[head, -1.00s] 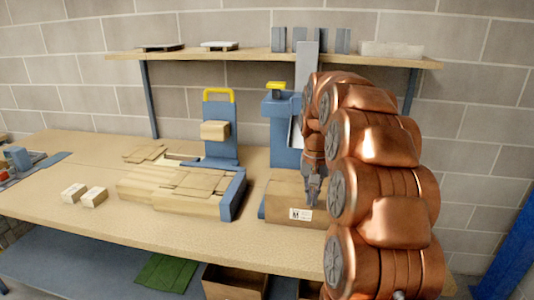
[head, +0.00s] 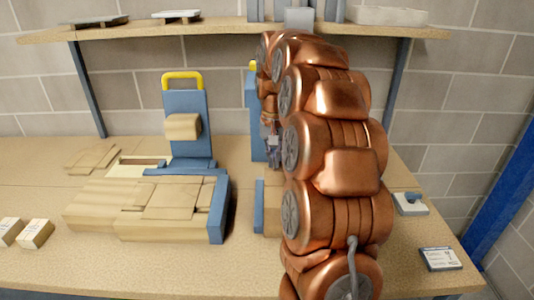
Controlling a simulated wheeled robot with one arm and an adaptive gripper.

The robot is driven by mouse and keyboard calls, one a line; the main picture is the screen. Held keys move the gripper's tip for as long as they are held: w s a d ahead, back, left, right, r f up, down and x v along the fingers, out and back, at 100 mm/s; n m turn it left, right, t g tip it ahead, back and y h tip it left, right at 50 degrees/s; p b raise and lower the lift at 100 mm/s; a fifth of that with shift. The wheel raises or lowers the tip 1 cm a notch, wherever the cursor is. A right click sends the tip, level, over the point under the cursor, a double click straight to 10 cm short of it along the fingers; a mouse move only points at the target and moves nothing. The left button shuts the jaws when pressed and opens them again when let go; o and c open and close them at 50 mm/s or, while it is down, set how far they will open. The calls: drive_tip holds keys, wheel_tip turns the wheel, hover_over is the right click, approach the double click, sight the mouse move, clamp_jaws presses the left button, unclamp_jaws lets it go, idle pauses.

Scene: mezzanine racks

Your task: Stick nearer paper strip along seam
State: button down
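My gripper (head: 273,142) points down in front of the right blue stand (head: 255,115). It is small, and my arm partly covers it, so I cannot tell whether it is open or holds anything. A cardboard box (head: 271,208) sits below it, mostly hidden behind my arm; only its left part shows beside a blue block (head: 259,207). Its seam is not visible. I cannot make out a separate paper strip. The left blue stand (head: 186,106) has a yellow handle and carries a tan roll or block (head: 182,126).
Flat tan cartons (head: 125,208) lie on the bench (head: 140,268) against a blue stop (head: 219,212). Two small boxes (head: 36,233) are at the left. A labelled pad (head: 440,259) and a small white-and-blue item (head: 409,204) are at the right. A shelf (head: 225,29) hangs above.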

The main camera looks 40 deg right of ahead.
sight(273, 187)
drive_tip(key=shift+f+b, duration=0.35)
drive_tip(key=shift+f, duration=2.7)
drive_tip(key=shift+s+a+f+b, duration=0.15)
drive_tip(key=shift+f+b, duration=0.35)
drive_tip(key=shift+b, duration=0.7)
idle(1.2)
drive_tip(key=c, duration=1.8)
unclamp_jaws()
drive_tip(key=o, duration=0.6)
drive_tip(key=shift+c, duration=0.2)
drive_tip(key=shift+o, duration=0.2)
drive_tip(key=shift+o, duration=1.4)
drive_tip(key=shift+r, duration=0.1)
drive_tip(key=shift+r+p, duration=0.7)
drive_tip(key=shift+r, duration=2.75)
